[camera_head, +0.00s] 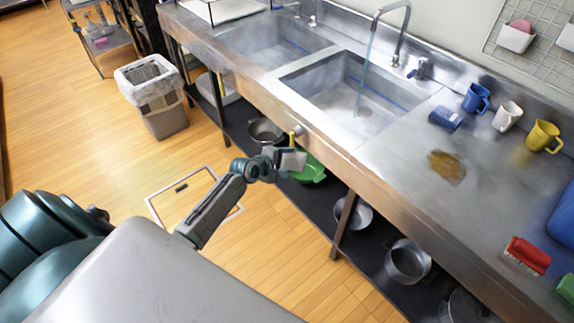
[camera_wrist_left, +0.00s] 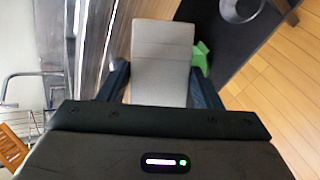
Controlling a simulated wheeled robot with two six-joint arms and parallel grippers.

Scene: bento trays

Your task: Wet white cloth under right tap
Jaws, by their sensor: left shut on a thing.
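My left gripper (camera_head: 277,160) is in front of the counter's front edge, below the right sink. In the left wrist view, its fingers (camera_wrist_left: 160,78) are shut on the pale, flat white cloth (camera_wrist_left: 163,45). The white cloth (camera_head: 293,161) shows small at the gripper's tip in the head view. The right tap (camera_head: 397,30) arches over the right sink (camera_head: 350,92), and a thin bluish stream of water falls from it. The cloth is outside the sink, apart from the water. My right gripper is not in view.
A left sink (camera_head: 275,45) is beside the right one. On the counter are a blue mug (camera_head: 476,98), a white mug (camera_head: 507,116), a yellow mug (camera_head: 543,136), a brown stain (camera_head: 445,166) and a red brush (camera_head: 527,254). Metal bowls and a green bowl (camera_head: 311,170) are on the lower shelf.

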